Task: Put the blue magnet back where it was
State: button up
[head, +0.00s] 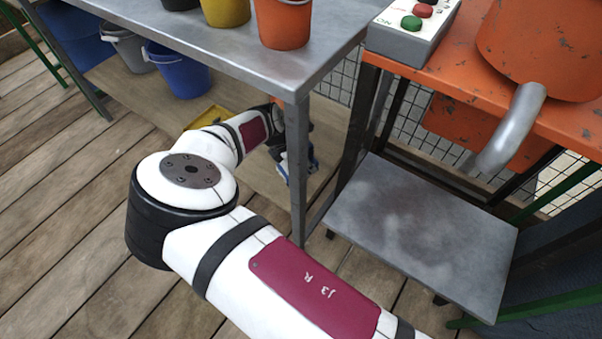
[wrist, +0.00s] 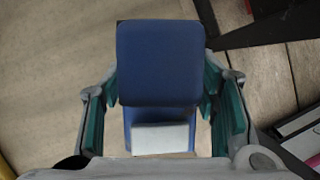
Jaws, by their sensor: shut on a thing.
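The blue magnet (wrist: 158,62) fills the middle of the wrist view, a blue block with rounded corners and a pale grey-white face at its lower end. My gripper (wrist: 163,105) has its two green-padded fingers on either side of it and is shut on it. In the head view my gripper (head: 293,168) is low beside the metal table's leg, under the table's edge. Only a little blue shows there, and the table leg hides part of the wrist.
The metal table (head: 240,62) carries a yellow bucket (head: 226,10) and an orange bucket (head: 284,22). A blue bucket (head: 178,72) and a yellow item (head: 207,117) are on its lower board. A grey low shelf (head: 420,225) and an orange machine (head: 545,45) stand right.

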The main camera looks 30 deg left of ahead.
aim_at(286, 166)
jog(key=shift+f+b, duration=1.15)
jog(key=shift+f, duration=1.35)
jog(key=shift+f, duration=0.1)
jog(key=o, duration=1.7)
jog(key=p+v, duration=0.9)
jog(key=v, duration=0.2)
jog(key=shift+s+a+r+p, duration=0.1)
jog(key=shift+s+r+p, duration=0.15)
jog(key=shift+r+p, duration=0.4)
jog(key=shift+f, duration=0.1)
